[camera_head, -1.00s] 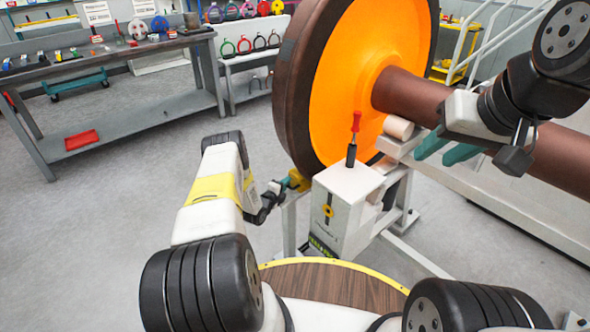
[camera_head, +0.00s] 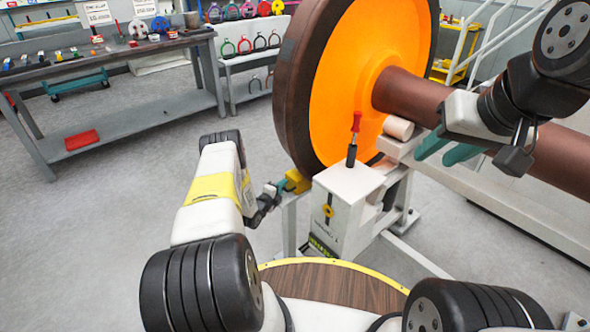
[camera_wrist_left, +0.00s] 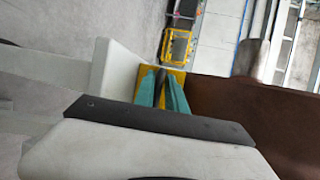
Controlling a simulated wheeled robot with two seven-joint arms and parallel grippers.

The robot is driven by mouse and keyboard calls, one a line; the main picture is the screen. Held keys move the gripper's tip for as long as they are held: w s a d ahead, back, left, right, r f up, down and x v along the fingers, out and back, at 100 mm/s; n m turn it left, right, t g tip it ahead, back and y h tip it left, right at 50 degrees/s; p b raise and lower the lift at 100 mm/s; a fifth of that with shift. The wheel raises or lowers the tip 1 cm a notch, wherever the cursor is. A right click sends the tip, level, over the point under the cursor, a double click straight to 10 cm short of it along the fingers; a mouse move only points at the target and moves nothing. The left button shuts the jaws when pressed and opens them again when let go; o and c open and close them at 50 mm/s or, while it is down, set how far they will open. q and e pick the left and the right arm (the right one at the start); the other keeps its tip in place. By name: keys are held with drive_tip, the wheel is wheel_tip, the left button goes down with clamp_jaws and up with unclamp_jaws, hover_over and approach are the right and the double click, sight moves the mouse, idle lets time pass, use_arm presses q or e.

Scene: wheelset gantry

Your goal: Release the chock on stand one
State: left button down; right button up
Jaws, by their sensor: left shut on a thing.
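The yellow chock (camera_head: 298,181) is at the foot of the big wheel (camera_head: 370,80), on the left side of the white stand (camera_head: 345,215). My left gripper (camera_head: 277,189) is at the chock from the left, shut on it. In the left wrist view the teal fingers (camera_wrist_left: 163,92) reach the yellow chock (camera_wrist_left: 162,73), which is partly hidden behind them, with the brown wheel rim (camera_wrist_left: 235,110) close on the right. My right gripper (camera_head: 447,149) is open and empty in front of the axle. A red-handled tool (camera_head: 354,135) stands upright on top of the stand.
The brown axle (camera_head: 430,105) runs from the wheel to the right. A grey workbench (camera_head: 120,70) with small items and a red tray (camera_head: 82,140) is at the back left. A rack with coloured rings (camera_head: 250,50) stands behind. The floor left of the stand is clear.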

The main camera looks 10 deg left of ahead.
use_arm(q)
drive_tip(key=s+a, duration=0.1)
drive_tip(key=s, duration=0.1)
drive_tip(key=s+a+f, duration=0.1)
drive_tip(key=s, duration=0.1)
drive_tip(key=shift+a, duration=0.35)
drive_tip(key=c, duration=1.5)
unclamp_jaws()
drive_tip(key=shift+a, duration=0.1)
drive_tip(key=shift+w+r, duration=0.1)
drive_tip(key=shift+r, duration=0.1)
drive_tip(key=shift+r, duration=0.1)
drive_tip(key=v, duration=0.7)
drive_tip(key=shift+s, duration=0.4)
drive_tip(key=shift+a+r, duration=0.1)
